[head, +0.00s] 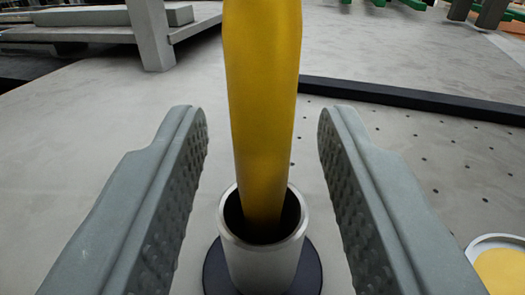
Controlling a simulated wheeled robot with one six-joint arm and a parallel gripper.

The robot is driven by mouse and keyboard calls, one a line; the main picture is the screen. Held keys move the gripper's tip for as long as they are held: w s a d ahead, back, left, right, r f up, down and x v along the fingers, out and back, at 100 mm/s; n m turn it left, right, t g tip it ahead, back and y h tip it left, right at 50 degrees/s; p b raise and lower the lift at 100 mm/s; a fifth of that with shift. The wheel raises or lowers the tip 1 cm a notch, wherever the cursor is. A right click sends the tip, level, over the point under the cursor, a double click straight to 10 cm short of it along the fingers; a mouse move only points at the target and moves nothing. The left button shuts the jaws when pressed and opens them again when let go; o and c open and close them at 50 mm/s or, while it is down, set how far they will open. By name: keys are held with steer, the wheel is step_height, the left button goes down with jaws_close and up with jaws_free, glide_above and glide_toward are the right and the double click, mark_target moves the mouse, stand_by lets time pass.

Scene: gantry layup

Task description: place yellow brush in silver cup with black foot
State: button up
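The yellow brush (262,110) stands nearly upright with its lower end inside the silver cup (265,262). Its upper end runs out of the top of the picture. The cup has a round black foot (216,272) and sits on the grey surface. My gripper (262,135) is open, with one grey ridged finger on each side of the brush. Clear gaps show between both fingers and the brush, so neither touches it. The brush's tip inside the cup is hidden.
A pale round container with yellow content (500,262) is at the lower right, close to my right finger. A black bar (415,97) crosses the perforated surface behind. A grey bench-like structure (150,35) stands at the back left. The floor between is clear.

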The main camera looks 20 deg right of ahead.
steer(key=shift+r, duration=0.1)
steer(key=shift+s, duration=0.2)
steer(key=v, duration=1.1)
steer(key=shift+s, duration=0.25)
steer(key=shift+s+a+r, duration=0.1)
steer(key=shift+a+r, duration=0.05)
steer(key=shift+a, duration=0.1)
steer(key=s+a+f+n+y, duration=0.1)
steer(key=s+a+y, duration=0.1)
steer(key=s+a, duration=0.6)
steer(key=s+a+f+n+y, duration=0.1)
steer(key=s+a, duration=0.4)
steer(key=s, duration=0.6)
steer(key=s+a+f+y, duration=0.1)
steer(key=s+a+f, duration=0.2)
steer(key=s, duration=0.6)
steer(key=s+a+f+n+y, duration=0.1)
steer(key=s+a+f, duration=0.3)
steer(key=s, duration=0.5)
step_height(320, 180, down, 3)
steer(key=shift+a+r+n+y, duration=0.1)
steer(key=shift+a+n+y, duration=0.2)
steer(key=shift+a, duration=0.05)
